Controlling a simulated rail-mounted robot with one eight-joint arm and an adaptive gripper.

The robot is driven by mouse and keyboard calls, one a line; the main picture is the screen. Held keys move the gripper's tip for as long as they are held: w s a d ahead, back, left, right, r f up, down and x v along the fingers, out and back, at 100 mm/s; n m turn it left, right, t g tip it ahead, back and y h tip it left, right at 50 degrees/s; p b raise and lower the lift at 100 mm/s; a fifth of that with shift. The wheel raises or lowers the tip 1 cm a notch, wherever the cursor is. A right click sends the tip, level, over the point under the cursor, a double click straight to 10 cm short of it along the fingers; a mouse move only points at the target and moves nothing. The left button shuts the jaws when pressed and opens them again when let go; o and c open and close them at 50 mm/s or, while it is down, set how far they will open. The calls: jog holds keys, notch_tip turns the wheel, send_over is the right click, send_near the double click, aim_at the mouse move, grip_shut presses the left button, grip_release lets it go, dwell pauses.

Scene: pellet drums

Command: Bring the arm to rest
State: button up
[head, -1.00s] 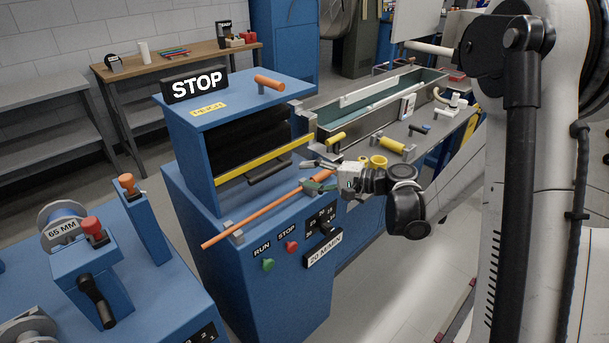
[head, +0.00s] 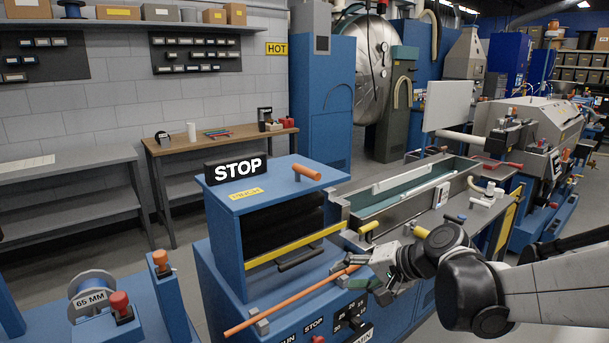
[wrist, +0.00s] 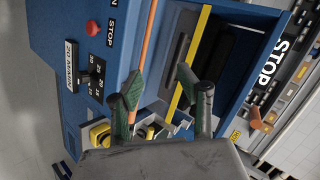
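My gripper (head: 375,284) is at the right end of an orange rod (head: 290,301) in front of the blue machine (head: 222,220). In the wrist view my gripper (wrist: 152,90) has its two green-padded fingers spread apart. The orange rod (wrist: 147,42) runs close by the left finger there; I cannot tell whether they touch. No object shows held between the fingers. My arm reaches in from the right edge of the head view, low over the machine's right side.
The blue machine carries a STOP sign (head: 238,170), a yellow bar (head: 295,246) and a speed knob (head: 358,322) close to my gripper. A long metal trough (head: 400,212) lies behind. A bench (head: 222,138) stands by the wall. Grey floor shows at left.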

jog(key=s+d+n+h, duration=0.2)
jog(key=s+d+h, duration=0.2)
jog(key=s, duration=0.6)
jog(key=s+d+r+n+h, duration=0.1)
jog(key=s+d+h, duration=0.3)
jog(key=s, duration=0.7)
jog(key=shift+d+r+n+t, duration=0.3)
jog(key=shift+d+n, duration=0.5)
jog(key=shift+d, duration=0.2)
jog(key=shift+s, duration=0.1)
jog(key=shift+c, duration=0.2)
